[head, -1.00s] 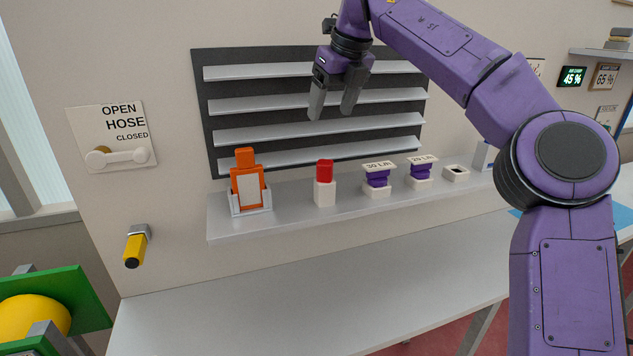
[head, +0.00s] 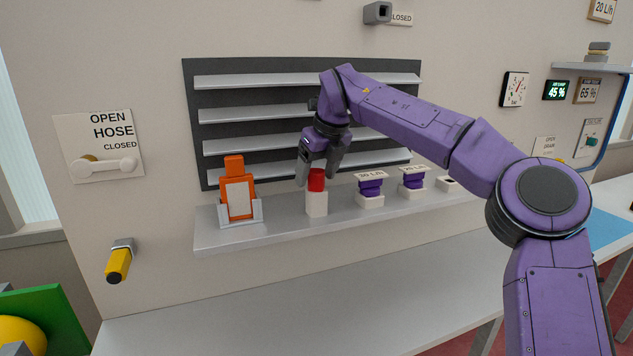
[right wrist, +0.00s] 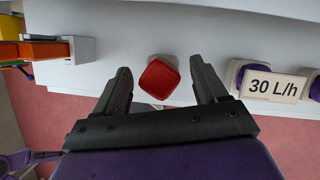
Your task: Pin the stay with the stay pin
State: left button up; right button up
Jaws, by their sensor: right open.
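A red block-like top (head: 316,181) stands upright in a white holder (head: 316,204) on the grey shelf; it may be the stay pin's head, but I cannot tell. My right gripper (head: 317,170) is open above it, one finger on each side. In the right wrist view the red top (right wrist: 159,78) sits between the two open fingers (right wrist: 162,70), with a gap on both sides. I cannot make out the stay in these views. My left gripper is not in view.
On the shelf (head: 235,238), an orange tag-like piece (head: 234,168) stands in a grey holder at left. Purple pieces labelled in L/h, one reading 30 L/h (head: 370,176), stand at right. A slatted panel (head: 190,130) is behind. The bench (head: 300,315) below is clear.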

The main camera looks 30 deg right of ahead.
jog(key=shift+w+f, duration=0.15)
jog(key=shift+f, duration=0.2)
jog(key=shift+a+r, duration=0.1)
jog(key=c, duration=1.3)
notch_tip(320, 180, up, 10)
jog(key=shift+f+p, duration=0.25)
jog(key=shift+p, duration=1)
jog(key=shift+r, duration=0.3)
jog(key=shift+f, duration=0.1)
